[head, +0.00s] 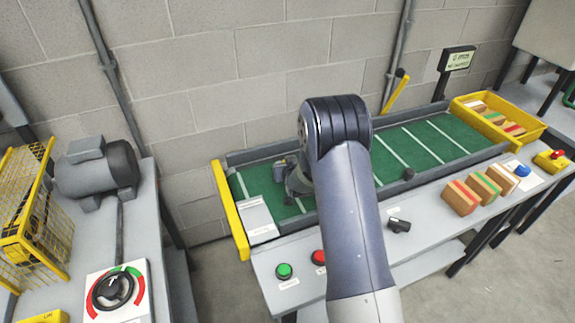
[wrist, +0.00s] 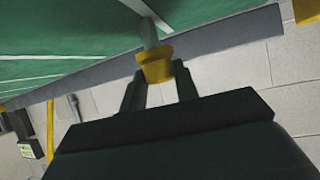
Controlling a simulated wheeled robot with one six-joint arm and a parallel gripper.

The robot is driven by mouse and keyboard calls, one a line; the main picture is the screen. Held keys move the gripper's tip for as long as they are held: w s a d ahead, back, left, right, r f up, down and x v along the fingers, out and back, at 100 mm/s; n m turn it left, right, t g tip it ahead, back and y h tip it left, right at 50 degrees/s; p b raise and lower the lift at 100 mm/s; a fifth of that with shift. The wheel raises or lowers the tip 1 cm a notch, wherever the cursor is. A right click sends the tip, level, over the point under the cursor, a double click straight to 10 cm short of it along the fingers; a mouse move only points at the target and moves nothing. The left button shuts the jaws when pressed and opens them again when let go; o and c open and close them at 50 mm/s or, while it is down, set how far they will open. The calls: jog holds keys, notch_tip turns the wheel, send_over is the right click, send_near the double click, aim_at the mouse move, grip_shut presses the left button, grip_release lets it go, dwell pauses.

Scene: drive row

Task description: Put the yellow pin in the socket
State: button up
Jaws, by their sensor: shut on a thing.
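In the wrist view the yellow pin (wrist: 156,68) has a yellow head and a grey shaft that points away from my gripper (wrist: 160,85). The two dark fingers are shut on the yellow head. The shaft lies across the view of the green belt and the grey rail; I cannot tell whether its far end touches anything. In the head view my gripper (head: 293,183) is partly hidden by my arm, over the left part of the green belt. The pin cannot be made out there. I cannot clearly identify the socket in either view.
The green conveyor belt (head: 440,138) has grey side rails and a yellow left end bar (head: 230,210). Green (head: 284,271) and red (head: 319,257) buttons and several striped blocks (head: 460,198) sit along the front. A yellow crate (head: 497,118) stands at the right end, a motor (head: 97,172) at left.

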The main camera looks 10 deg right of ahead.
jog(key=o, duration=1)
jog(key=shift+c, duration=0.2)
